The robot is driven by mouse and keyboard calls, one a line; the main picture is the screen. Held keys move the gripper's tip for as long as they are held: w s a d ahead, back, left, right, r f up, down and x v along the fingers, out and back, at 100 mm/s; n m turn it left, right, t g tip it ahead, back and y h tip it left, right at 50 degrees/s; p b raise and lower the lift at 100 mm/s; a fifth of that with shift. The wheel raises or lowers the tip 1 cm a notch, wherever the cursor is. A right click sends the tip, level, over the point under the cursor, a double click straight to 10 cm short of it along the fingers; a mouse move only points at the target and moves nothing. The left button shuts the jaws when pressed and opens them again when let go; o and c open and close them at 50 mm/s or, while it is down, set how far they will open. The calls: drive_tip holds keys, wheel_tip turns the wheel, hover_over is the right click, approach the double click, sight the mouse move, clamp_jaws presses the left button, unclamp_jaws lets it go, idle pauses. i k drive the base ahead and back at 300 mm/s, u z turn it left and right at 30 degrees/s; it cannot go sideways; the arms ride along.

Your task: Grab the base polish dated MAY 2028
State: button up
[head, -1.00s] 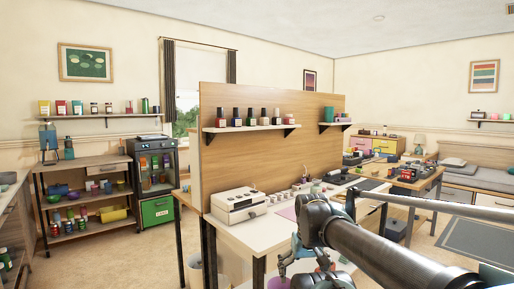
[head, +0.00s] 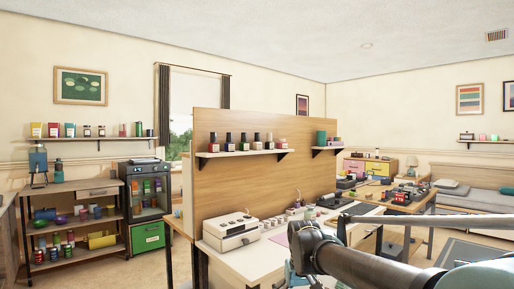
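Several nail polish bottles (head: 243,142) with dark caps stand upright in a row on a small shelf (head: 240,153) on the wooden partition. Their colours include dark red, green, navy, beige and red. Their labels are too small to read, so I cannot tell which is dated MAY 2028 or which is a base polish. Smaller bottles and jars stand on the desk behind the white box. My arm reaches in from the lower right, over the desk and well below the shelf. The fingers of my gripper do not show clearly; its end is cut off by the lower edge.
A white box-like device (head: 231,231) stands on the white desk (head: 262,259) before the partition (head: 265,180). A second small shelf (head: 328,149) holds a green container. At left are a wall shelf (head: 85,139), a rack (head: 75,220) and a cabinet (head: 147,205). Open floor lies between.

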sight(257, 146)
drive_tip(key=u, duration=1.4)
drive_tip(key=k, duration=1.1)
drive_tip(key=z, duration=1.35)
drive_tip(key=i, duration=1.7)
